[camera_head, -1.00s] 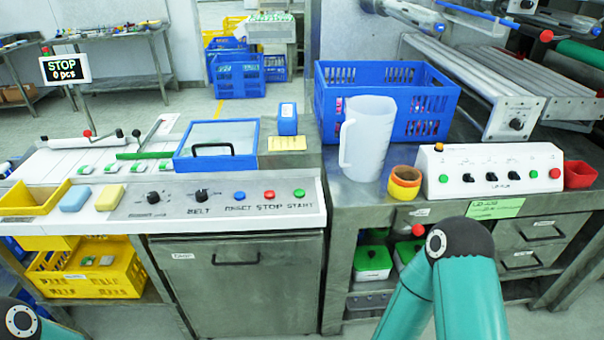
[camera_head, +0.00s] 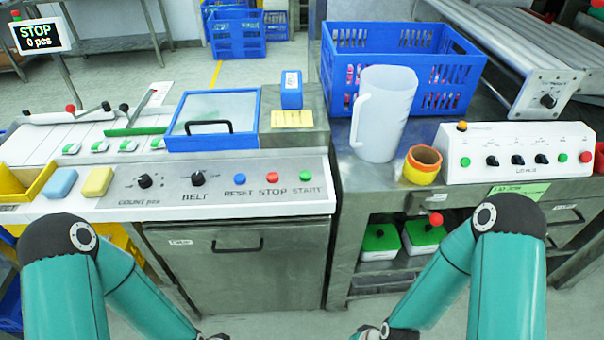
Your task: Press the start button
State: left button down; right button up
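The green start button (camera_head: 305,177) sits at the right end of the counter's sloped control panel (camera_head: 215,203), above the printed word START. Left of it are a red stop button (camera_head: 273,177) and a blue reset button (camera_head: 239,180). A display (camera_head: 41,36) at the top left reads STOP and 0 pcs. My two teal arms come in at the lower left and lower right. Their forearms run down toward the bottom edge, below the panel. Both grippers are out of the picture; only dark wrist parts show at the edge. Nothing touches the start button.
Black knobs (camera_head: 198,178), a yellow block (camera_head: 97,182) and a blue block (camera_head: 60,183) are on the panel's left. A white control box (camera_head: 515,172), an orange-yellow ring (camera_head: 422,165), a clear jug (camera_head: 382,115) and a blue crate (camera_head: 465,70) stand on the right bench.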

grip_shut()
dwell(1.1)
